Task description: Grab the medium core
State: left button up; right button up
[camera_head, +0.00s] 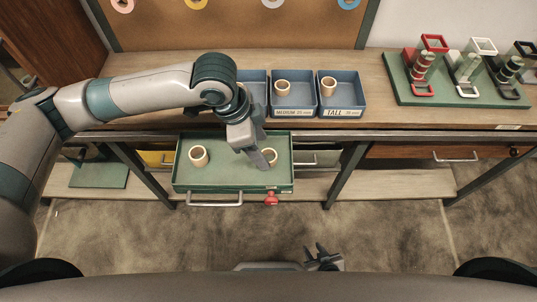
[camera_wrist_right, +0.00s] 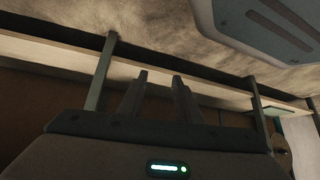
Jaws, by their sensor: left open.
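A pulled-out green drawer (camera_head: 225,176) holds a beige core (camera_head: 199,156) standing on its left side and a second core (camera_head: 270,153) on its right. My left gripper (camera_head: 262,163) reaches down into the drawer at the right core, open, and partly hides it; I cannot tell whether the fingers touch it. Which drawer core is the medium one is not clear. The blue bin labelled MEDIUM (camera_head: 293,113) on the bench has a core (camera_head: 282,87) inside. My right gripper (camera_head: 323,257) is low in front, open and empty; its parted fingers show in the right wrist view (camera_wrist_right: 158,88).
The TALL bin (camera_head: 342,113) with a core (camera_head: 328,86) stands beside the MEDIUM bin. Another blue bin (camera_head: 258,76) is partly behind my left arm. A red knob (camera_head: 271,198) is at the drawer front.

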aim_at(267, 150)
pick_arm(q)
jog(key=x, duration=0.3)
jog(key=shift+d+r, duration=0.15)
jog(key=shift+d, duration=0.1)
pick_arm(e)
jog(key=shift+s+a+r, duration=0.1)
jog(key=shift+a+r, duration=0.05)
jog(key=shift+a, duration=0.5)
jog(key=shift+d, duration=0.1)
pick_arm(q)
jog(key=c, duration=1.1)
jog(key=shift+c, duration=0.2)
pick_arm(e)
jog(key=shift+s+d, duration=0.1)
jog(key=shift+d, duration=0.55)
